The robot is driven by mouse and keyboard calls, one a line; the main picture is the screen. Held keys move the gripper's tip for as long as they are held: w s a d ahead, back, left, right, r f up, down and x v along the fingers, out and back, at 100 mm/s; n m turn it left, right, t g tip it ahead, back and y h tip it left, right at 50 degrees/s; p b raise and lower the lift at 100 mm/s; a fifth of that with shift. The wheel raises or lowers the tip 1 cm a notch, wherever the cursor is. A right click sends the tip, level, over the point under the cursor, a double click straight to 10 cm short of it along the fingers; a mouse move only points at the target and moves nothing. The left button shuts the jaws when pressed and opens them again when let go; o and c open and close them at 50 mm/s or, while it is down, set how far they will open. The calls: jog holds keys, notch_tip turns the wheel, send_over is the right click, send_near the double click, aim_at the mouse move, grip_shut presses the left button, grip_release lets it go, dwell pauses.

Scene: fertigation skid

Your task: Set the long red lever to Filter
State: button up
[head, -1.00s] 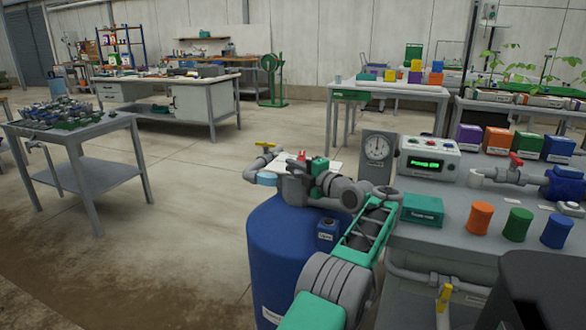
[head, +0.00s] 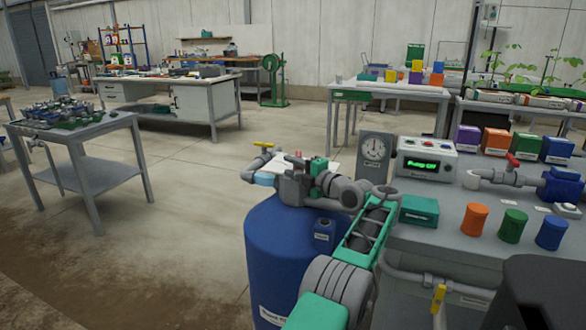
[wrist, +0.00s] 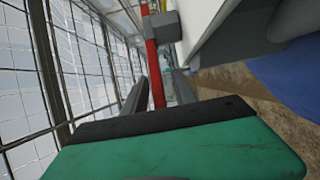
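The long red lever (wrist: 153,60) shows in the wrist view as a narrow red bar running up between my two fingers, with a grey block beside its upper part. My gripper (wrist: 160,80) has its fingers on either side of the bar, with a gap visible on the right, so it looks open around it. In the head view my gripper (head: 297,172) is above the blue barrel, and my arm hides most of what it faces. Only small red bits show there. The Filter mark cannot be made out.
A blue barrel (head: 278,235) stands below my gripper. A yellow-handled valve (head: 264,145) is just left. The bench on the right holds a gauge (head: 375,150), a control box with a lit green display (head: 428,160), and a pipe with a short red handle (head: 513,159). Wire mesh (wrist: 45,75) fills the wrist view's left.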

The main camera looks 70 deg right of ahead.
jog(key=v, duration=0.7)
jog(key=shift+s+a+p, duration=0.2)
jog(key=shift+s+p, duration=0.1)
jog(key=shift+s, duration=0.05)
